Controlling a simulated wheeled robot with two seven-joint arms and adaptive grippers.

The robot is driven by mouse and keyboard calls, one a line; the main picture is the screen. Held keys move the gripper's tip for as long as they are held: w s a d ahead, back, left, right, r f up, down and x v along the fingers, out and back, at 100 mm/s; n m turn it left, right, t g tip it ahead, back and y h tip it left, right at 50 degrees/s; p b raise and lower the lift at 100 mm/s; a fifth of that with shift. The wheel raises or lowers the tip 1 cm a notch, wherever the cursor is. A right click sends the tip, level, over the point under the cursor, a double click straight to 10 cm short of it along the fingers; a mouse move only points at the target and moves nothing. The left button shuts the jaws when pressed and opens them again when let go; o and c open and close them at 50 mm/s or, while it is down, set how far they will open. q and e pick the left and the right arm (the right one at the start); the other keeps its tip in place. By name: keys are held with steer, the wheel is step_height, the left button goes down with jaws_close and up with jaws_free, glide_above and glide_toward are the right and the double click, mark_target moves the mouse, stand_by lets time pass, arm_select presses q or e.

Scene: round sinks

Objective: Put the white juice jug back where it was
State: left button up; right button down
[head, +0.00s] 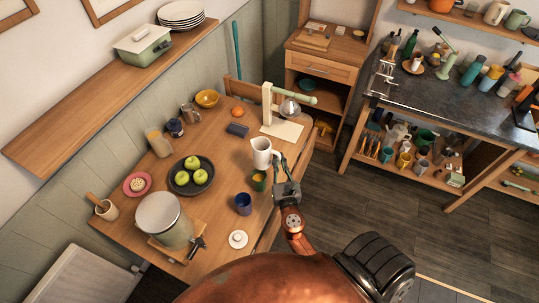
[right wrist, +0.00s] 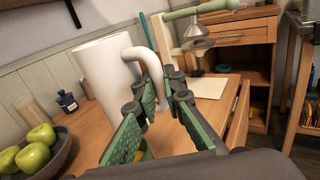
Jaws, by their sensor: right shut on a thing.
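The white juice jug (head: 262,152) is near the right edge of the wooden table (head: 217,142), next to a green cup (head: 259,184) with something yellow-orange inside. My right gripper (head: 281,167) is shut on the jug's handle from the right. In the right wrist view, the jug (right wrist: 107,78) leans slightly and its handle sits between the green fingers (right wrist: 158,108). The jug appears to be held above the table. The cup is mostly hidden behind the fingers there. My left gripper is not in view.
A blue cup (head: 243,204), a white lid (head: 238,239) and a black bowl (head: 180,186) of green apples stand nearby. Bare table lies left of the jug.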

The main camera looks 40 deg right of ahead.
steer(key=w+d+f+b, duration=0.2)
steer(key=w+d+f, duration=0.1)
steer(key=f, duration=0.1)
steer(key=w+d+f+b, duration=0.3)
steer(key=f, duration=0.1)
steer(key=w+d+f+b, duration=0.2)
steer(key=w+f, duration=0.2)
steer(key=shift+d+f, duration=0.2)
steer(key=shift+d, duration=0.2)
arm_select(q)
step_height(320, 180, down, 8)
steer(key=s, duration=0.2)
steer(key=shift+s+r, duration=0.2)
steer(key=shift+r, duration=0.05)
arm_select(e)
steer(key=shift+f, duration=0.15)
steer(key=shift+f+b, duration=0.15)
steer(key=shift+b, duration=0.25)
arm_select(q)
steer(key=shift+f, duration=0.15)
arm_select(e)
steer(key=c, duration=2)
jaws_free()
